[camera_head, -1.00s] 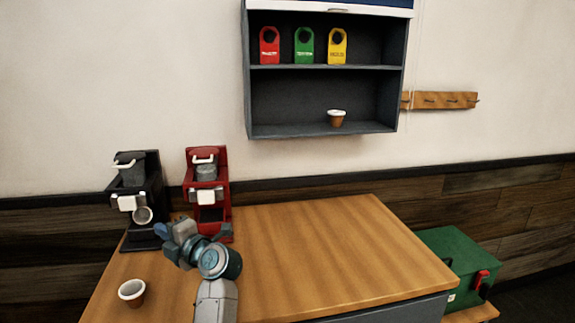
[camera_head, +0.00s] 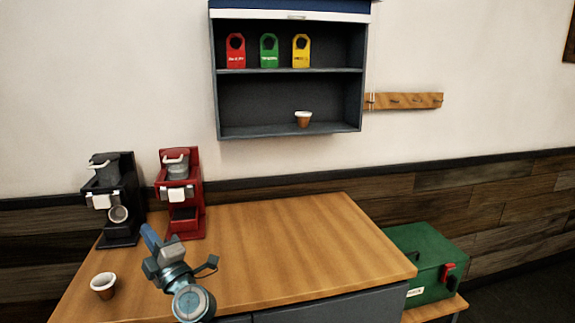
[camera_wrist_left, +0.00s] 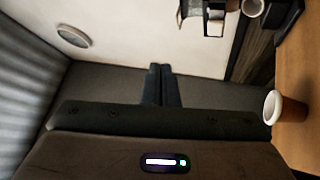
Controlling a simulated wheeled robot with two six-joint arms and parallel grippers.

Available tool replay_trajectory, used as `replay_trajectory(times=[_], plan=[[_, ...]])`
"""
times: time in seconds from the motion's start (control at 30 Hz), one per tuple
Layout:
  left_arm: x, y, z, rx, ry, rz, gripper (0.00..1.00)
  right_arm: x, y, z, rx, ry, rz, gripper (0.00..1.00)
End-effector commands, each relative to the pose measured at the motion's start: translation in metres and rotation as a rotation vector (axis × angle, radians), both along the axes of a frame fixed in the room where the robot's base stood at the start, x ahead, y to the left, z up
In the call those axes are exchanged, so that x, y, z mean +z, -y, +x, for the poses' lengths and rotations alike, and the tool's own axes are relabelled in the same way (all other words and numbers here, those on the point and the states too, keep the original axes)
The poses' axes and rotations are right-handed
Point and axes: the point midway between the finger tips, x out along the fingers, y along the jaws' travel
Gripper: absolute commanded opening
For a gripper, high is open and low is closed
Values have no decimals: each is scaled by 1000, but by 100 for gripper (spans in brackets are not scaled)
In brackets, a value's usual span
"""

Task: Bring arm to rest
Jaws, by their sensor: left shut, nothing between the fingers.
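My left arm comes in at the bottom of the head view, and its left gripper (camera_head: 151,240) is over the table's front left part, in front of the red brewer (camera_head: 180,195). The gripper is shut and empty. My right gripper is not in view.
The wooden table (camera_head: 300,245) is mostly clear. A black brewer (camera_head: 117,205) stands beside the red one. A cup (camera_head: 104,287) stands at the front left. A wall shelf (camera_head: 290,132) holds coloured tags and another cup (camera_head: 303,119). A green box (camera_head: 425,255) is right.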

Motion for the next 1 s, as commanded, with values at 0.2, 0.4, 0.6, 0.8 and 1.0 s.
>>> replay_trajectory(times=[0.2, 0.4, 0.6, 0.8, 1.0], plan=[[-7, 33, -26, -184, -37, 338, 0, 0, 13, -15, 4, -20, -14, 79], [-55, 89, -58, -462, -227, 699, 0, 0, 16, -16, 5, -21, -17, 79], [-144, 125, -109, -750, -574, 957, 0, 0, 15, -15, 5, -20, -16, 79], [-242, 120, -191, -984, -1048, 1078, 0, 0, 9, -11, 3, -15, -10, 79], [-297, 89, -271, -1089, -1457, 1068, 0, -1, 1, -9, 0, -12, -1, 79]])
